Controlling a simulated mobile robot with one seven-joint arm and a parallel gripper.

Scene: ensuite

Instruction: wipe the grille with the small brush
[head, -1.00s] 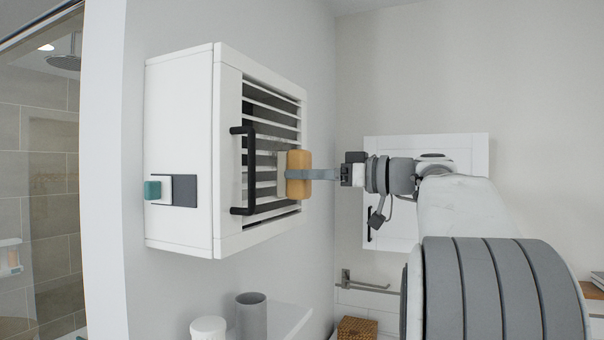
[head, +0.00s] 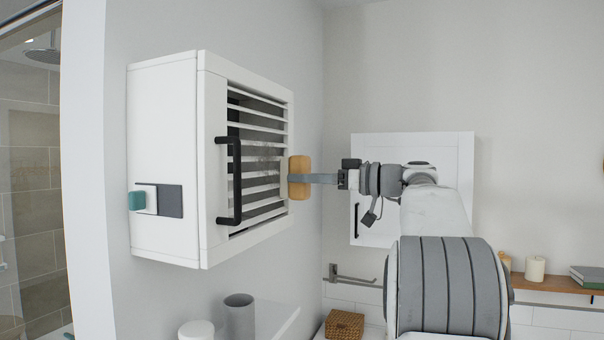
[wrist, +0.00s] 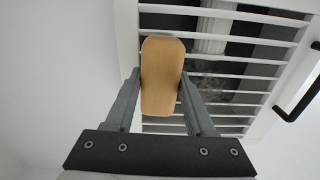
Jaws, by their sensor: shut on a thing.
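The small brush (head: 300,178) has a tan wooden back with a paler bristle side turned to the grille. It also shows in the wrist view (wrist: 161,78). My gripper (head: 312,178) is shut on the brush, with one finger on each side of it in the wrist view (wrist: 158,95). The grille (head: 258,150) is the white slatted front of a wall cabinet, with dark gaps and a greyish smudged patch near its middle. It also shows in the wrist view (wrist: 240,68). The brush is at the grille's right edge; whether the bristles touch it I cannot tell.
A black handle (head: 230,180) stands out at the grille's left. A teal knob (head: 137,200) sits on the cabinet's side. Below are a grey cup (head: 239,316) and a white lidded jar (head: 196,331). A second white cabinet (head: 455,190) hangs behind my arm.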

